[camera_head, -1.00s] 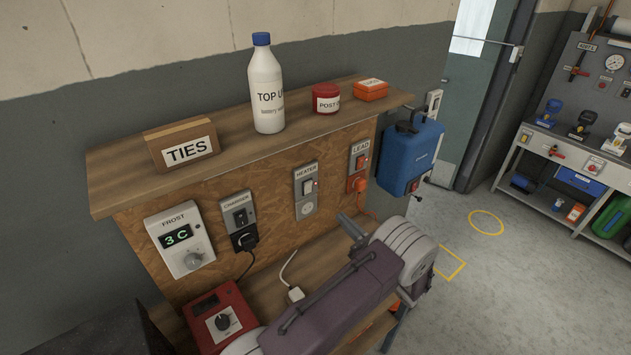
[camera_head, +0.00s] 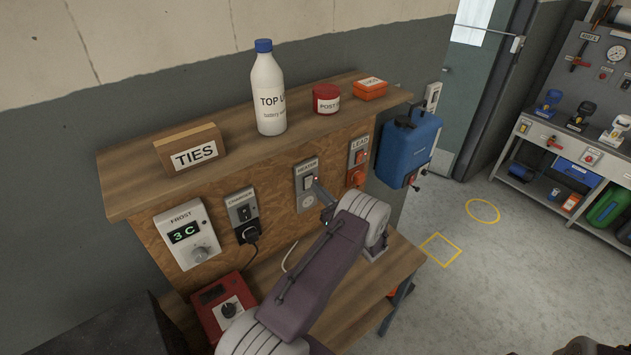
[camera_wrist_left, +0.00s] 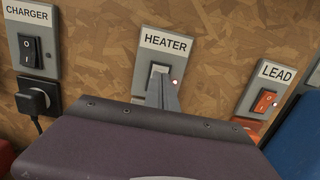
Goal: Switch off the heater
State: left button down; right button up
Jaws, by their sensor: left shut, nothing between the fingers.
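The heater switch plate (camera_head: 307,177) is on the wooden board under the shelf, between the charger and lead plates. The heater socket (camera_head: 307,201) is partly behind my gripper.
The charger switch (camera_wrist_left: 30,51) with a black plug (camera_wrist_left: 38,99) is to the left. The orange lead switch (camera_wrist_left: 264,101) is to the right. The shelf (camera_head: 225,157) above holds a bottle, boxes and a tin. A blue container (camera_head: 407,150) hangs at the right.

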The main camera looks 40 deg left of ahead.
pick_arm(q)
jog(key=shift+x, duration=0.95)
